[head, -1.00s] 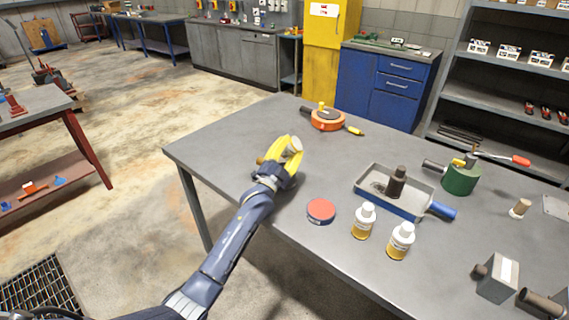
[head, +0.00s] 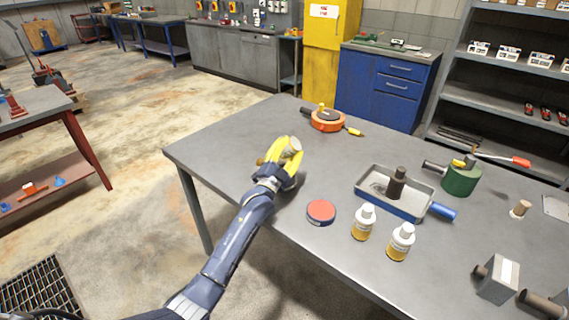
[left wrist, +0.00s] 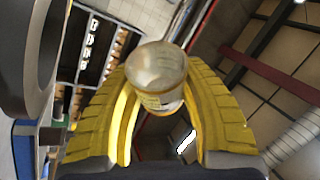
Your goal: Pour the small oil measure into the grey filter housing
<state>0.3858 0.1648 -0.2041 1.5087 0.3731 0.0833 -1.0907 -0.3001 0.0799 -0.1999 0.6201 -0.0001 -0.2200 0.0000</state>
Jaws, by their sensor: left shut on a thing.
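My left gripper (head: 279,155) is shut on a small pale measure (head: 293,147) above the left part of the table. In the left wrist view the measure (left wrist: 156,78) sits between the yellow fingers (left wrist: 160,110); it looks cloudy and has a band of print. It looks tilted, and I cannot tell how much oil is in it. A grey block-shaped unit (head: 499,279) with a dark stub stands at the front right. I cannot tell surely whether it is the grey filter housing. My right gripper is not in view.
On the table (head: 225,150) are an orange round unit (head: 327,123), a tray (head: 407,209) with a dark cylinder, a green unit (head: 461,180), two bottles (head: 363,222) and a red-topped tin (head: 321,212). A large dark ring-shaped form (left wrist: 40,60) at the left wrist view's edge is unclear.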

